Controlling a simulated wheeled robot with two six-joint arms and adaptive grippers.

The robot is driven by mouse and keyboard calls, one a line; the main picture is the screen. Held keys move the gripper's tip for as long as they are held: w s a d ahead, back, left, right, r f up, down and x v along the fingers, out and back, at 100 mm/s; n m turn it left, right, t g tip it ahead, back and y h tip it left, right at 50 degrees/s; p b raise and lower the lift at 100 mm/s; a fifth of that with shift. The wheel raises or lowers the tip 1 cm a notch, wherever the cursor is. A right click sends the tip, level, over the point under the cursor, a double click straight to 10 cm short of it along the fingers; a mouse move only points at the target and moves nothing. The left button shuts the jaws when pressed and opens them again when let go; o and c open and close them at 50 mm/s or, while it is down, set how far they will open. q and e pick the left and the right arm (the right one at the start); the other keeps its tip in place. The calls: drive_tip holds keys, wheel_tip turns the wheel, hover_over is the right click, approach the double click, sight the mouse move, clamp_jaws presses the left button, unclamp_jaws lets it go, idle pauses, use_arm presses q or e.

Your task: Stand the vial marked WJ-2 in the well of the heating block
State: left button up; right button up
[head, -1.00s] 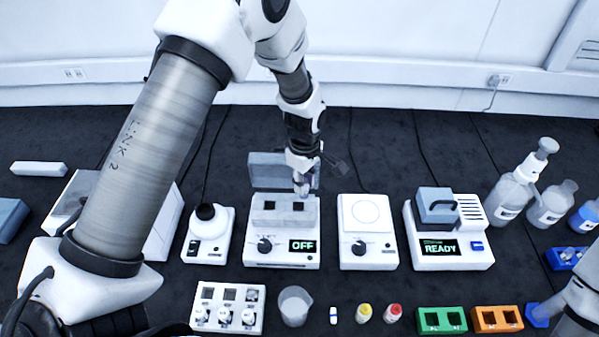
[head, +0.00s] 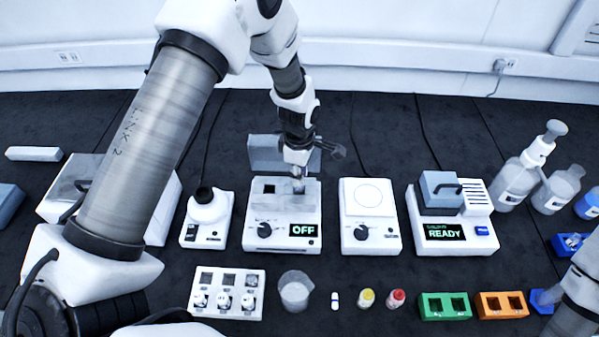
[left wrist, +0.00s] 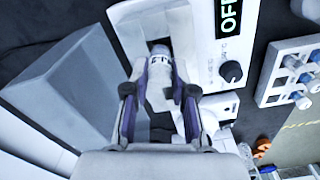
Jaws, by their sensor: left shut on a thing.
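The heating block (head: 255,233) is a white unit with a grey top, a knob and a display reading OFF. Its grey lid (head: 265,155) stands open behind. Its left well (head: 269,188) shows dark and empty; the right well is hidden by my left gripper (head: 298,182). That gripper points down over the right well, shut on a pale-capped vial (left wrist: 159,52), seen between the fingers in the left wrist view. The mark on the vial is not readable, and I cannot tell how deep its lower end is. Part of my right arm shows at the lower right, without its gripper.
A white rack (head: 196,302) with several vials and a beaker (head: 294,291) stand in front. A hotplate (head: 369,238) is right of the block, then a READY unit (head: 455,238). Green (head: 444,316) and orange (head: 502,315) racks are at front right.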

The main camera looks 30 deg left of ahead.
use_arm(q)
drive_tip(key=shift+s+r, duration=0.1)
drive_tip(key=shift+r, duration=0.05)
drive_tip(key=shift+p, duration=0.3)
idle(0.4)
drive_tip(key=shift+f+b, duration=0.7)
drive_tip(key=shift+f, duration=0.8)
drive_tip(key=shift+f, duration=0.1)
